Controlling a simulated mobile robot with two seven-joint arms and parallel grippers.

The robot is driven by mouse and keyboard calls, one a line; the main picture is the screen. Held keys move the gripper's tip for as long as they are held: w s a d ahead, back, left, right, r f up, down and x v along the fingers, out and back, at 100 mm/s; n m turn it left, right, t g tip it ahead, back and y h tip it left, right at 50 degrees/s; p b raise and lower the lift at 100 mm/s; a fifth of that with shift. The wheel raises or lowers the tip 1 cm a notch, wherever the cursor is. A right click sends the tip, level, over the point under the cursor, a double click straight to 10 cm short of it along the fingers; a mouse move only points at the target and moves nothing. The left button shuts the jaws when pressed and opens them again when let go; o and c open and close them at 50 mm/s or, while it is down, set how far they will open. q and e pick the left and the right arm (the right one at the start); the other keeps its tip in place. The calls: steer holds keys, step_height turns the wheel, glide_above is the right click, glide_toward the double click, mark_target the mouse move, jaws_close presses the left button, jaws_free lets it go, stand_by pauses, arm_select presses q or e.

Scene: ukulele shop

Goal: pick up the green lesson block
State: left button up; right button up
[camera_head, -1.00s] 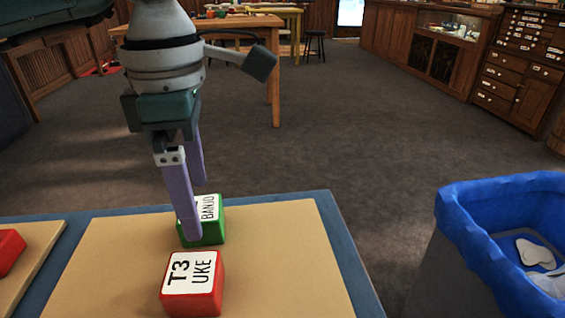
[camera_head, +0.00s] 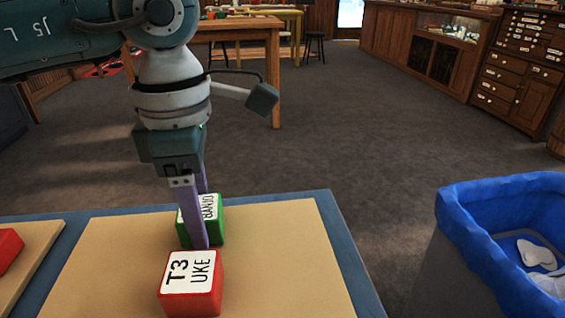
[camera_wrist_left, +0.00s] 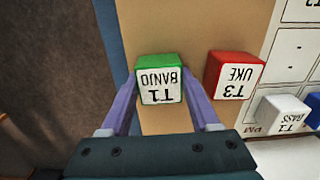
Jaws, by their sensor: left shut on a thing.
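The green lesson block (camera_head: 218,226), with a white label reading BANJO, rests on the tan board of the table. The left wrist view shows the same green block (camera_wrist_left: 152,62) with its label T1 BANJO, between the two purple fingers. My left gripper (camera_head: 203,222) points down and is shut on it, one finger covering part of its near side. A red block (camera_head: 198,290) labelled T3 UKE sits just in front of it, and also shows in the left wrist view (camera_wrist_left: 240,60). My right gripper is in neither view.
A bin with a blue liner (camera_head: 457,230) holding pale scraps stands at the right. Another red block (camera_head: 8,246) lies at the far left. The left wrist view shows a white block (camera_wrist_left: 270,115) on a marked white sheet. The tan board right of the blocks is clear.

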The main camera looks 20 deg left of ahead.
arm_select(q)
steer(key=c, duration=0.5)
